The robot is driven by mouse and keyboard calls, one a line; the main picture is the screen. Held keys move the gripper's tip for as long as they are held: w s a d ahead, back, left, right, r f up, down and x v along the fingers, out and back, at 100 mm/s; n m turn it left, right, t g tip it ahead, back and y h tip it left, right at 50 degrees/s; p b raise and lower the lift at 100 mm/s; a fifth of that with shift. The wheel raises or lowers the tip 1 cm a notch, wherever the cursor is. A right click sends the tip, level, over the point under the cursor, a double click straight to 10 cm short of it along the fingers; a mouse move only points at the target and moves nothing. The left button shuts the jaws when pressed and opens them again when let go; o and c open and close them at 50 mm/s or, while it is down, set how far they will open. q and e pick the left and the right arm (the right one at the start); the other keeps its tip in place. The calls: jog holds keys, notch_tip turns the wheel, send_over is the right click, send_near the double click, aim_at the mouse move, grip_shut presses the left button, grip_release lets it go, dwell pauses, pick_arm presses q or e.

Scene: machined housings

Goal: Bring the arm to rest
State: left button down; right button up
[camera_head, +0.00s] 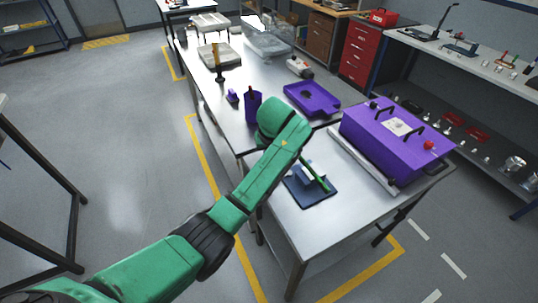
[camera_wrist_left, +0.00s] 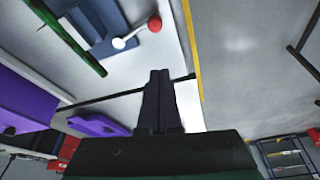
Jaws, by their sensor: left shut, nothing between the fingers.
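My left arm (camera_head: 245,190) is green and reaches from the lower left over the near edge of the table (camera_head: 285,235). In the left wrist view the fingers of my left gripper (camera_wrist_left: 158,75) are shut together with nothing between them. They are above the table edge, apart from the objects on it. In the head view I cannot make out the fingers, hidden behind the arm's end. My right gripper is not in view.
A dark blue mat (camera_head: 302,197) with a blue block and green rod lies beside the arm. A purple machine housing (camera_head: 385,150) stands right, a purple tray (camera_head: 302,98) behind. A red ball (camera_wrist_left: 154,23) shows by the fingers. Floor left is open.

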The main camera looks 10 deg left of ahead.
pick_arm(q)
jog(key=s+a+f+m+h, duration=0.2)
jog(key=s+a+f+m, duration=0.15)
jog(key=s+f, duration=0.6)
jog(key=s+a+m, duration=0.2)
jog(key=s+a, duration=0.3)
jog(key=s, duration=0.3)
jog(key=s+a+m, duration=0.1)
jog(key=s+a, duration=0.4)
jog(key=s, duration=0.4)
notch_tip(320, 180, down, 22)
jog(key=s+g+b, duration=0.1)
jog(key=b, duration=0.1)
jog(key=s+a+f+g+b, duration=0.1)
jog(key=s+a+f, duration=0.1)
jog(key=s+f, duration=1.6)
jog(key=shift+a+g+y, duration=0.3)
jog(key=shift+a+g, duration=0.1)
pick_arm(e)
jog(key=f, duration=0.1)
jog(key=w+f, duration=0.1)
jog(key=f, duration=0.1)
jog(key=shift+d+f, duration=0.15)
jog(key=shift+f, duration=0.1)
